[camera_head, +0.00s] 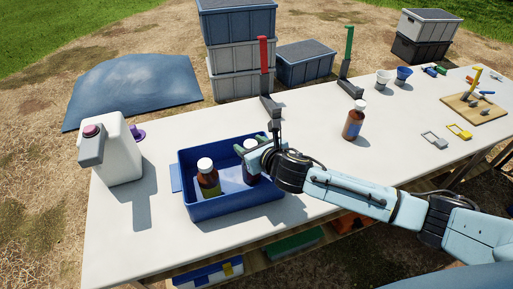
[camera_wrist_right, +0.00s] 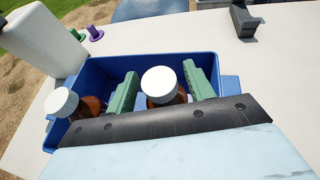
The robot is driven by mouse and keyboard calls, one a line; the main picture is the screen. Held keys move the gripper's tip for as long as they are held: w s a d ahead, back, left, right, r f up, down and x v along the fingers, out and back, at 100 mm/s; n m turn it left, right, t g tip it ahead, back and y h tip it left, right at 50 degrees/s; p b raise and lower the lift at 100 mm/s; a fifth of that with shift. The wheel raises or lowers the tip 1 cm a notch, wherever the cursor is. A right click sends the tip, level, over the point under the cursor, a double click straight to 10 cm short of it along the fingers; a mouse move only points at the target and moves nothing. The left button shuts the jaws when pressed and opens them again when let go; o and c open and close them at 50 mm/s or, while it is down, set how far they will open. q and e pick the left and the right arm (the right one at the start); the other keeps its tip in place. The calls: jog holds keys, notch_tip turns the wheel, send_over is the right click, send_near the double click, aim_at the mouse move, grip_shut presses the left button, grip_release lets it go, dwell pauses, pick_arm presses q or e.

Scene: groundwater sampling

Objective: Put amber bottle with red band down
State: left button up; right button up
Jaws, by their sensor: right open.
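My right gripper (camera_head: 252,150) is at the blue bin (camera_head: 240,208), reaching in from the right. In the right wrist view its green fingers (camera_wrist_right: 163,88) stand apart on either side of a white-capped amber bottle (camera_wrist_right: 162,86). That bottle stands in the bin; in the head view its body (camera_head: 250,178) is partly hidden by the gripper. No red band can be made out on it. A second white-capped amber bottle (camera_head: 208,178) with a yellow-green label stands in the bin to its left. My left gripper is not in view.
A third amber bottle (camera_head: 354,120) with a blue label stands on the white table (camera_head: 130,235). A white jug (camera_head: 112,150) is left of the bin. Red (camera_head: 264,75) and green (camera_head: 348,50) handled stands are behind. The table between bin and third bottle is fairly clear.

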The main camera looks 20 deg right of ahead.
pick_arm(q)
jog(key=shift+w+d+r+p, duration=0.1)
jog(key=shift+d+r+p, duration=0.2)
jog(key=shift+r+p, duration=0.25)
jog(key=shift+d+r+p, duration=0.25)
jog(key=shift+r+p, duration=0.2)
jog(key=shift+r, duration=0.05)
pick_arm(e)
jog(key=v, duration=1.2)
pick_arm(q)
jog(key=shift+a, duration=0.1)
